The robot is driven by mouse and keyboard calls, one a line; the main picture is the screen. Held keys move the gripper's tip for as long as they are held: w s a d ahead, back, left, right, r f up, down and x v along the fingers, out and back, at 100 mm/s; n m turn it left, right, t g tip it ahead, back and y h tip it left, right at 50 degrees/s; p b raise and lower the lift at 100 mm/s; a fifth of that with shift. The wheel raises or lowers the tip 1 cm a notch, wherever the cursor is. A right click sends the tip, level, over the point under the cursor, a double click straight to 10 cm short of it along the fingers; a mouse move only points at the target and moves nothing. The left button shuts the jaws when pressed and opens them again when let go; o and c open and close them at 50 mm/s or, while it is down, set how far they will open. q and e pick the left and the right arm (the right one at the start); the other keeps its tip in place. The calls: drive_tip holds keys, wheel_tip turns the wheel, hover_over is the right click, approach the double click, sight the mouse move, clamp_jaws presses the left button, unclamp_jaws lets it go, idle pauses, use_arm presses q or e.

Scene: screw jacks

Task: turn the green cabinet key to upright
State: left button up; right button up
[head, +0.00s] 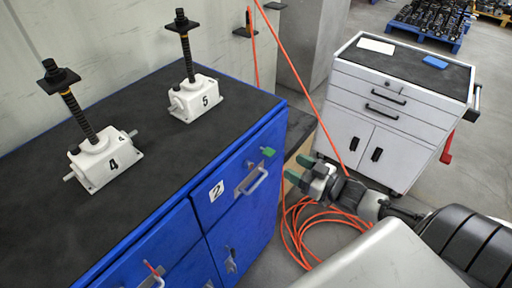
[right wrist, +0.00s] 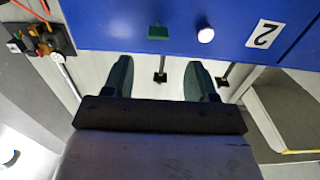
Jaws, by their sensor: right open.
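The small green key (head: 268,152) is on the blue front of the cabinet (head: 243,160), near its top right corner. In the right wrist view the key (right wrist: 158,32) looks wider than tall, its long side roughly along the cabinet edge. My right gripper (head: 298,168) is open and empty, with green fingertips. It is in front of the cabinet, to the right of the key and apart from it. In the right wrist view the fingers (right wrist: 158,78) are spread, with the key beyond the gap between them. My left gripper is not in view.
A metal handle (head: 254,181) is just below the key, by a label "2" (head: 216,191). Screw jacks "4" (head: 101,160) and "5" (head: 195,98) stand on the dark cabinet top. A white tool cabinet (head: 390,105) stands behind my right arm. Orange hose (head: 320,232) lies on the floor.

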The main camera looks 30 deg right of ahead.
sight(273, 154)
drive_tip(key=p+x, duration=0.1)
drive_tip(key=x, duration=0.8)
drive_tip(key=shift+w+d, duration=0.1)
drive_tip(key=shift+w, duration=0.1)
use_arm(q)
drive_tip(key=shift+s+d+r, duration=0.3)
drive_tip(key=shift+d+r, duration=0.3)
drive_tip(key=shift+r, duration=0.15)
use_arm(e)
drive_tip(key=shift+w, duration=0.3)
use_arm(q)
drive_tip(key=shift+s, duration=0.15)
use_arm(e)
drive_tip(key=shift+c, duration=1.3)
drive_tip(key=c, duration=0.7)
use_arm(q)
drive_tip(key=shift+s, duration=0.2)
use_arm(e)
drive_tip(key=shift+o, duration=0.2)
